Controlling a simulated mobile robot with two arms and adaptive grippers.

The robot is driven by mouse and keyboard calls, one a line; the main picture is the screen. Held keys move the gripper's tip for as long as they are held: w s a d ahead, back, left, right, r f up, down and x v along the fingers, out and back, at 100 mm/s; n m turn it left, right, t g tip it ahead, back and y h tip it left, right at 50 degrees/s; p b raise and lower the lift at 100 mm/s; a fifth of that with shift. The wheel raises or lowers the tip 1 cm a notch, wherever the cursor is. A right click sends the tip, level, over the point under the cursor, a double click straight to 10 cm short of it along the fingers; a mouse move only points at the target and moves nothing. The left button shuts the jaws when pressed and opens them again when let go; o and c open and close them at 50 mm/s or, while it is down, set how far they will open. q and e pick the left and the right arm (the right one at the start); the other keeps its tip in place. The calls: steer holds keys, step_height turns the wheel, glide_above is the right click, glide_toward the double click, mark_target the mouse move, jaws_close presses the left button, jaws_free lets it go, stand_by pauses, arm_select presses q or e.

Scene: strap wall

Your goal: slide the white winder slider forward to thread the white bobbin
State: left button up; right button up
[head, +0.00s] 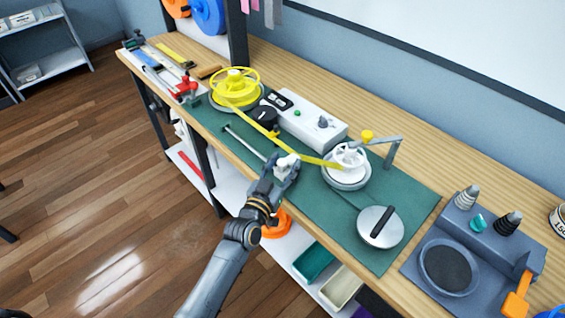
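The white winder slider (288,160) shows at the right end of the visible part of a thin metal rail (246,142) on the green mat. My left gripper (283,168) is at the slider, with its dark fingers around or against it. They hide its lower part, and I cannot tell if they are closed on it. The white bobbin (350,155) sits on a round grey-white base to the right of the slider. A yellow strap (262,127) runs from the yellow reel (235,85) past the slider to the bobbin's near-left side. My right gripper is out of view.
A white control box (313,120) stands behind the rail, and a grey bracket arm (388,147) with a yellow knob is behind the bobbin. A round silver disc with a black handle (380,227) lies in front. A grey tray unit (470,250) is at right.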

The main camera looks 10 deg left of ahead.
arm_select(q)
steer(key=shift+w, duration=0.1)
steer(key=v, duration=1.2)
steer(key=s+a+f+g+y, duration=0.1)
steer(key=s+f+g, duration=0.25)
steer(key=f, duration=0.75)
steer(key=s+a+f+g+y, duration=0.15)
steer(key=s+f, duration=0.35)
steer(key=f, duration=0.6)
steer(key=s+a+f+g, duration=0.2)
steer(key=s+f+g, duration=0.15)
steer(key=f, duration=0.65)
steer(key=s+a+f+g, duration=0.2)
steer(key=s+f, duration=0.3)
steer(key=s, duration=0.4)
steer(key=s+a+f+g+y, duration=0.1)
steer(key=s+a+f+g, duration=0.2)
steer(key=s+f, duration=0.3)
steer(key=s+a+f+g+y, duration=0.1)
steer(key=s+f, duration=0.5)
steer(key=s, duration=0.7)
steer(key=shift+a+n+g, duration=0.4)
steer(key=shift+a+g, duration=0.45)
steer(key=shift+g, duration=0.1)
steer(key=shift+y, duration=0.25)
